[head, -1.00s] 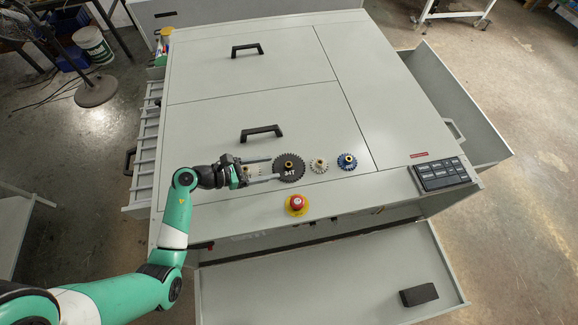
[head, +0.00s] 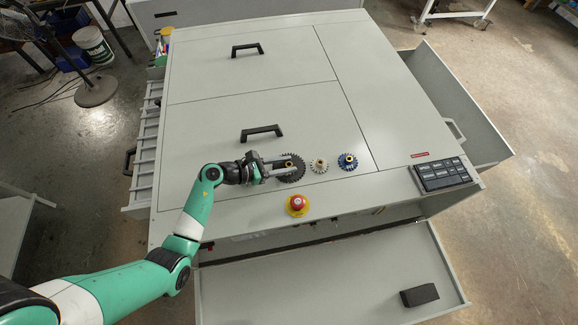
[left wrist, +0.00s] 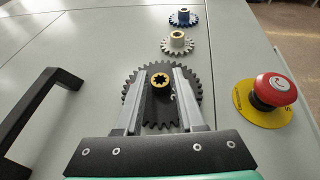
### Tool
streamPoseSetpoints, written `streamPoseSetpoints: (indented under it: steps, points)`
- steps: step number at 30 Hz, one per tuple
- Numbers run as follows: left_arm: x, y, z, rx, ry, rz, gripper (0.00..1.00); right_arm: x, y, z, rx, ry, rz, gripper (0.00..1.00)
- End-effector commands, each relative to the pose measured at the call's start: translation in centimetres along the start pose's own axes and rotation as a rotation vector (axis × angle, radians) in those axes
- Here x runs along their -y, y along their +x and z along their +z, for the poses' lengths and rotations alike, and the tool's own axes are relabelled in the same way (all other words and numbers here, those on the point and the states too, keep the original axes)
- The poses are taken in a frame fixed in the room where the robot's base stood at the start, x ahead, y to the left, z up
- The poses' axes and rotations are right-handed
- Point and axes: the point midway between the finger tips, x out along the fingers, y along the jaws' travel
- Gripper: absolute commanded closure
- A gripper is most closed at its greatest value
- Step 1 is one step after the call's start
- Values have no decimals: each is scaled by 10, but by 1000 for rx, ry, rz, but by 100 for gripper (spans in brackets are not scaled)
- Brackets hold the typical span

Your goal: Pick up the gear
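A large black gear (head: 292,175) with a brass hub lies flat on the grey machine top in the head view. It also shows in the left wrist view (left wrist: 132,90). My left gripper (head: 287,165) is over the black gear with its fingers on either side of the brass hub. A small pale gear (head: 318,166) and a blue gear (head: 347,161), both with brass hubs, lie to the right. My right gripper is not in view.
A red emergency button (head: 297,202) on a yellow base stands near the front edge. A black handle (head: 262,132) rises behind the gears. A dark keypad (head: 442,175) is at the right. An open drawer (head: 320,285) with a black block (head: 419,296) extends in front.

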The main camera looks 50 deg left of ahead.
Motion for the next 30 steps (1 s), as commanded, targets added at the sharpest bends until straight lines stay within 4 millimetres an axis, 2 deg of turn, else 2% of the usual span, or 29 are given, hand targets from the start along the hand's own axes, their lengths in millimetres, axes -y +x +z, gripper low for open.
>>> streamPoseSetpoints:
  steps: [1,6,20,23,26,30]
  points:
    - [0,0,0,0,0,0,73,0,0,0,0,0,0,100]
    - [0,0,0,0,0,0,100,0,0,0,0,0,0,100]
    - [0,-2,4,1,0,0,100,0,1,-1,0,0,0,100]
    - [0,-6,14,3,2,0,100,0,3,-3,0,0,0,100]
    - [0,-14,34,5,5,1,100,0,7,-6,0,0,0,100]
    - [33,-33,67,4,7,-4,100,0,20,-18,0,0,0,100]
